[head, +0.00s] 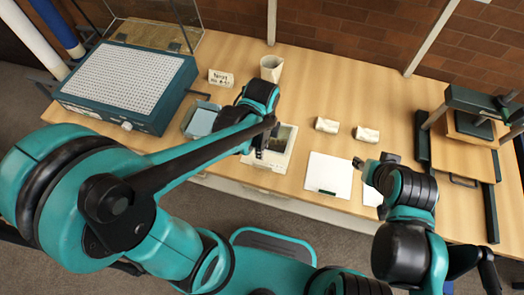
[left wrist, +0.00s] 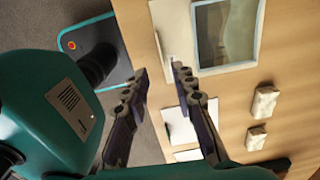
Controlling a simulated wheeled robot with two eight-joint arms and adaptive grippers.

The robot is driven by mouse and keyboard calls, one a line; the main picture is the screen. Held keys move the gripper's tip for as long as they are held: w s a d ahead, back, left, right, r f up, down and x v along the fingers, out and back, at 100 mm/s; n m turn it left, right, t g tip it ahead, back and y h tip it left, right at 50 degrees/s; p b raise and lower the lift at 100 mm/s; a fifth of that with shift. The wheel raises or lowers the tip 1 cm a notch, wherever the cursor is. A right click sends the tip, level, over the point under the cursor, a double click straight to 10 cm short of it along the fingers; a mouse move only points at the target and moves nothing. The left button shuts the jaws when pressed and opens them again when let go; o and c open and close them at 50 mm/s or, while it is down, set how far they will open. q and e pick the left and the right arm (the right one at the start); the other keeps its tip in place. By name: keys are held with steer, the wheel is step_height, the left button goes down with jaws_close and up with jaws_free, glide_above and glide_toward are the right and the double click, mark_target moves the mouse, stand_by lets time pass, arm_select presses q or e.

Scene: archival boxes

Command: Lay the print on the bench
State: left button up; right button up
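The print appears to be the dark grey picture with a wide pale border (head: 285,137), lying near the bench's front edge in the head view. In the left wrist view it shows at the top (left wrist: 228,32). My left gripper (head: 262,150) is over its left side in the head view and partly hides it. In the left wrist view its fingertips (left wrist: 160,72) are apart with nothing between them, beside the print's pale border. My right gripper (head: 374,162) has its fingers apart near the white sheets. The wooden bench (head: 310,100) runs across the head view.
A white sheet or folder (head: 328,174) lies right of the print, with another pale sheet (head: 372,195) beyond it. Two small pale blocks (head: 327,125) (head: 367,134) sit behind. A teal perforated box (head: 128,85), blue tray (head: 202,120) and cup (head: 271,68) stand left; a press (head: 470,125) stands right.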

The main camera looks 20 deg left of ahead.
arm_select(q)
steer(key=s+a+r+n+t, duration=0.1)
steer(key=a+r+n+t, duration=0.2)
steer(key=n, duration=0.6)
steer(key=s+a+r+n+t, duration=0.1)
steer(key=a+r+n+t, duration=0.2)
steer(key=r+n, duration=0.4)
steer(key=shift+s+a+r+n+t, duration=0.15)
steer(key=shift+s+a+n+t, duration=0.3)
steer(key=shift+n, duration=0.75)
steer(key=shift+w+d, duration=0.15)
